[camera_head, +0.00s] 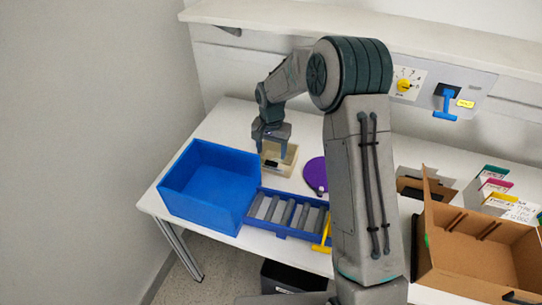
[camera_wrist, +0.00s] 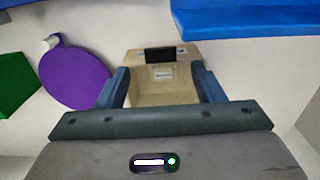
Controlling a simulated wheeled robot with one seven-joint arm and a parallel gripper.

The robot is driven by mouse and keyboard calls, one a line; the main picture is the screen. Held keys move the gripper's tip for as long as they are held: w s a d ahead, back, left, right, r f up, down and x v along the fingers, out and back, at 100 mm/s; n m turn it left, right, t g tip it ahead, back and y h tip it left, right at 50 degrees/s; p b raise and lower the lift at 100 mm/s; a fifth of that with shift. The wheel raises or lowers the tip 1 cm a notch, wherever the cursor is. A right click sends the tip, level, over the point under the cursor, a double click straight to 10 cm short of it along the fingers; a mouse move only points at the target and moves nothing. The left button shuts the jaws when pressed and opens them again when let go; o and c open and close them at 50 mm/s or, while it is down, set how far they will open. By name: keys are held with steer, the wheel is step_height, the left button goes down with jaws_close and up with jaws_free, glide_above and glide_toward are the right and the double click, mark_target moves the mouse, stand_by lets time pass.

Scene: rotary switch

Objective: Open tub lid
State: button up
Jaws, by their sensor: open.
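A small beige tub (camera_head: 289,166) stands on the table right of the blue bin. In the wrist view the tub (camera_wrist: 160,92) has a black patch and a pale label on one side. I cannot clearly tell whether its top is covered by a lid. My gripper (camera_head: 272,150) is at the tub, pointing down. Its two blue-grey fingers show apart in the wrist view (camera_wrist: 166,86), one on each side of the tub, with nothing clamped between them. Whether they touch the tub is unclear.
A large blue bin (camera_head: 209,188) stands left, with a blue slotted rack (camera_head: 286,214) in front. A purple disc (camera_head: 315,174) lies right of the tub. A green block (camera_wrist: 16,84) shows beside it. A cardboard box (camera_head: 475,253) stands right; a switch panel (camera_head: 425,88) is behind.

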mark_target(271, 163)
steer(key=shift+f+p, duration=0.3)
steer(key=shift+f, duration=1.95)
jaws_close()
steer(key=shift+r, duration=0.1)
steer(key=shift+w+r, duration=0.15)
steer(key=shift+r, duration=0.05)
